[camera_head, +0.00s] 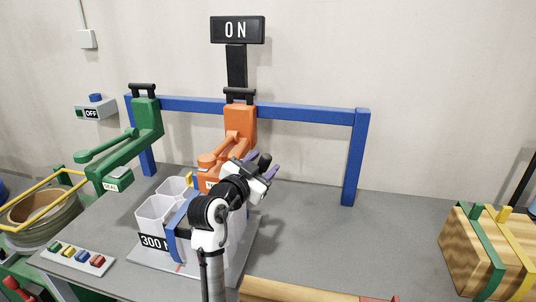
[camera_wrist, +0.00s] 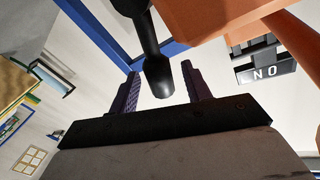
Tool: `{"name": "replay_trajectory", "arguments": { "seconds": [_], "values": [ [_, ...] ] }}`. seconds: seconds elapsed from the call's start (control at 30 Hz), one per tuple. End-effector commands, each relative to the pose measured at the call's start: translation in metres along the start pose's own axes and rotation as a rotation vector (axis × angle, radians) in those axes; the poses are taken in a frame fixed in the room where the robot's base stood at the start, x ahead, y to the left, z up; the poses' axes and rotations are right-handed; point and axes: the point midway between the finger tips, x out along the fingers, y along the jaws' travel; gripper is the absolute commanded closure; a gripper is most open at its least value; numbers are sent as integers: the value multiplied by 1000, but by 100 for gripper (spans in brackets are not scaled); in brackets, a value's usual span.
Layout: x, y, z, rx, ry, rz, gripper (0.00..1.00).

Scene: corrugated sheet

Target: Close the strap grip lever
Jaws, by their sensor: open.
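An orange tool (camera_head: 239,122) hangs from the blue frame. A black lever with a rounded end (camera_wrist: 157,72) extends beside its orange body (camera_wrist: 225,18) in the wrist view; I take this as the strap grip lever. Its dark end (camera_head: 264,160) also shows at my gripper in the head view. My gripper (camera_head: 262,165) is open, its two purple fingers apart. In the wrist view the lever end lies between the fingers of my gripper (camera_wrist: 160,75), with visible gaps on both sides. Whether anything touches in depth is unclear. My arm hides part of the orange tool's lower end.
A blue frame (camera_head: 300,111) stands on the grey table (camera_head: 320,235). A green tool (camera_head: 140,125) hangs at left. White bins (camera_head: 153,216) stand near my arm. A strapped wooden block (camera_head: 462,245) is at right. An ON sign (camera_head: 237,30) is above. The table's right-middle is clear.

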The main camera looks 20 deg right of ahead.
Motion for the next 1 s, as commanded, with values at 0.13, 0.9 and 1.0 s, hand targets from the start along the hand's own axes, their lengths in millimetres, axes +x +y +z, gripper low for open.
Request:
{"name": "replay_trajectory", "arguments": {
  "seconds": [0.13, 0.9, 1.0],
  "values": [
    [21, 0, -2, -1, 0, 2, 52],
    [32, 0, 0, 0, 0, -1, 94],
    [32, 0, 0, 0, 0, -1, 100]
  ]
}}
